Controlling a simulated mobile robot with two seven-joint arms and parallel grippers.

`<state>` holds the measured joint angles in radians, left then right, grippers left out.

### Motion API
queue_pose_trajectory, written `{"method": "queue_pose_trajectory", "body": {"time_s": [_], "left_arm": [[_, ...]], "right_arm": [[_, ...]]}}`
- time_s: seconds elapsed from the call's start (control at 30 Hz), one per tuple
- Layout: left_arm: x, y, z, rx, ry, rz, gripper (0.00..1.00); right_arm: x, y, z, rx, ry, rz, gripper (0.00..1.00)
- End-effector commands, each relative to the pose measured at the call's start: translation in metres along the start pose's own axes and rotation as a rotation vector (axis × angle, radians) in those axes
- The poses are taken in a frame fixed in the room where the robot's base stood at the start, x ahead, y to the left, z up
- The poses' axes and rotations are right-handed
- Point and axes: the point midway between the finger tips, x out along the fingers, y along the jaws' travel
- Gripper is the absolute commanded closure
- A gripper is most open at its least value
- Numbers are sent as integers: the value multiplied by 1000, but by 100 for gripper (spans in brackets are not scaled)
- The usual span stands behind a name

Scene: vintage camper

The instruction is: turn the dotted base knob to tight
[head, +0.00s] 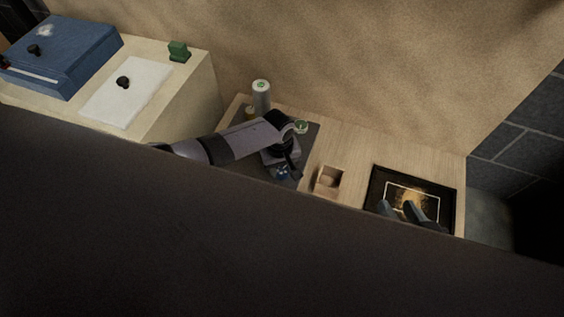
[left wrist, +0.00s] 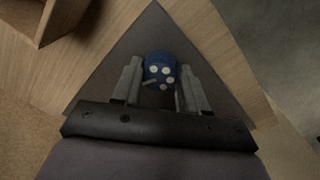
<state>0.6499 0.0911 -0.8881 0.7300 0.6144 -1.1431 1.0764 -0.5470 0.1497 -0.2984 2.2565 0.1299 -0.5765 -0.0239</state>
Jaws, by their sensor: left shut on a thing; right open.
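The dotted base knob (left wrist: 160,70) is dark blue with several white dots and shows between the fingers in the left wrist view. It also shows small and partly hidden below my left gripper in the head view (head: 281,173). My left gripper (left wrist: 157,82) is shut on the knob, one finger on each side. In the head view my left gripper (head: 284,168) points down over the grey mat (head: 310,138). My right gripper (head: 411,207) is open and empty over the black framed tray at the right. Whatever lies under the knob is hidden.
A grey-white canister (head: 261,95) and a small green-topped item (head: 301,127) stand behind my left arm. A small wooden box (head: 329,181) is right of the mat, near the black tray (head: 375,180). A dark surface blocks the lower head view.

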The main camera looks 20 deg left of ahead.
Motion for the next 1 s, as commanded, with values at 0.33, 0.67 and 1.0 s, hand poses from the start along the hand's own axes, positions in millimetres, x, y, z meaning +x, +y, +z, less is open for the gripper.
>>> {"method": "queue_pose_trajectory", "body": {"time_s": [0.33, 0.67, 1.0], "left_arm": [[1, 0, 1, 324, -21, 0, 88], [1, -1, 0, 637, -37, -1, 88], [1, -1, -1, 960, -53, 1, 88]], "right_arm": [[-3, 3, 0, -17, -6, 14, 57], [-2, 3, 0, -16, -5, 14, 57], [-1, 2, 2, -8, -5, 8, 57]]}}
